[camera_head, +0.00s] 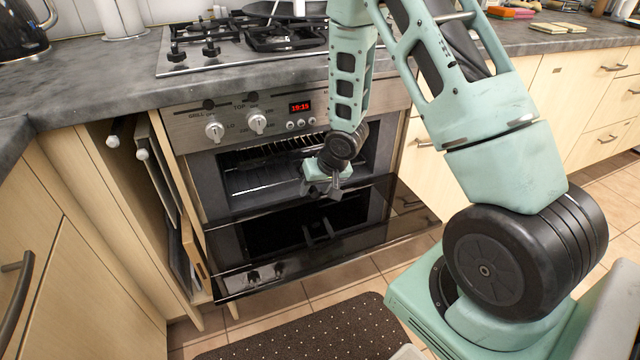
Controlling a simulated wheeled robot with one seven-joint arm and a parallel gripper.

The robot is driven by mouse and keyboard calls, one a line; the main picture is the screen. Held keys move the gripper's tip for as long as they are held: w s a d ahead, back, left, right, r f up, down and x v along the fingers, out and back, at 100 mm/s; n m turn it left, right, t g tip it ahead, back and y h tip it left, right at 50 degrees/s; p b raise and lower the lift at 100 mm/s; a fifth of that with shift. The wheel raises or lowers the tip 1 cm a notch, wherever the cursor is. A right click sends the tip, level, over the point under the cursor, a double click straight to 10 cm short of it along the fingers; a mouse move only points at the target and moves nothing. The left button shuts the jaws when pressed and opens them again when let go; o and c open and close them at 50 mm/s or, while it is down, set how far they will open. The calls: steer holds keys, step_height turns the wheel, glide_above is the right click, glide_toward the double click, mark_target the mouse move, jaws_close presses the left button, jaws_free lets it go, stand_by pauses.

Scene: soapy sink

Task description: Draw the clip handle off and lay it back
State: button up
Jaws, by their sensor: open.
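My gripper (322,191) is open and points down, just in front of the oven's opening and above the lowered oven door (230,245). The oven (215,185) is open, with a wire rack (262,158) inside near the top. I cannot make out the clip handle; my gripper and forearm cover part of the opening, and the inside is dark. Dark finger-like shapes on the glossy door below my gripper look like its reflection. I see nothing clearly held between the fingers.
A hob (240,45) sits in the grey worktop (90,85) above the oven. Left of the oven, a narrow open bay holds upright boards or trays (160,165). A dark dotted mat (300,335) lies on the tiled floor. My arm fills the right side.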

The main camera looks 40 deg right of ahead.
steer(key=shift+f, duration=0.1)
jaws_close()
steer(key=c, duration=0.8)
jaws_free()
jaws_close()
